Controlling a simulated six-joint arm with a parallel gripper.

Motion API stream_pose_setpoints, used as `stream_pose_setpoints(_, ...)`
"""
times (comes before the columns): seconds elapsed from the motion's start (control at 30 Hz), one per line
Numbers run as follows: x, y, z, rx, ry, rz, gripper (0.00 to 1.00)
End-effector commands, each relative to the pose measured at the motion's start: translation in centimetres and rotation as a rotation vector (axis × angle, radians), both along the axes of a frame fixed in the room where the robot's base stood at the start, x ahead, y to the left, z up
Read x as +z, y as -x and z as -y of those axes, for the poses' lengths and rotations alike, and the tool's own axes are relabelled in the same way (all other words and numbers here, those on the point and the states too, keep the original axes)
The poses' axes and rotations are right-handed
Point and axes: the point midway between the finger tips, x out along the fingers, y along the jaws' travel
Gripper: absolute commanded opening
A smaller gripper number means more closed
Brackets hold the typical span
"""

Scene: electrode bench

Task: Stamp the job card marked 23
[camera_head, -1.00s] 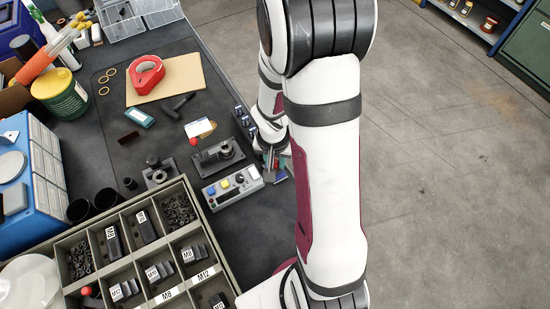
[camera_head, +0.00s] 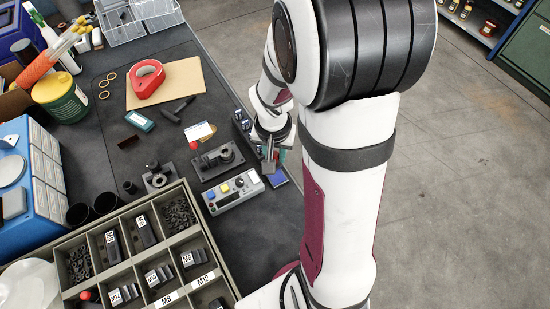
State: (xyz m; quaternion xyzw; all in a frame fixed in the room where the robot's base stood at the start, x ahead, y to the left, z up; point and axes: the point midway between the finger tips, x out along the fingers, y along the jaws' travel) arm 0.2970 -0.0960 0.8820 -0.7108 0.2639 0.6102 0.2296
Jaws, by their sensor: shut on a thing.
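My gripper (camera_head: 270,163) hangs at the right edge of the dark bench, partly hidden by my own arm. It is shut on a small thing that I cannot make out. A small blue flat piece (camera_head: 279,178) lies just below the gripper, and a teal piece (camera_head: 283,155) shows beside it. A white card (camera_head: 198,132) with an orange-brown part lies left of the gripper; I cannot read a number on it. Small dark blocks with pale marks (camera_head: 241,118) stand in a row left of the gripper. No stamp can be told for certain.
A divided parts tray (camera_head: 136,200) fills the lower left. Bare bench lies below the button box.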

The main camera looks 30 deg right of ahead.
Motion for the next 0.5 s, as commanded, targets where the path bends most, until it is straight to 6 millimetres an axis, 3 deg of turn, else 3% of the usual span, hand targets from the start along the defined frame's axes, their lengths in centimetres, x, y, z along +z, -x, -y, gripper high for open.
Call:
stream_pose_setpoints(0.2, 1.8, 0.0, 0.0, 0.001, 0.0, 0.001, 0.0)
stream_pose_setpoints(0.5, 1.8, -0.2, 0.0, 0.005, 0.0, 0.0, 0.0)
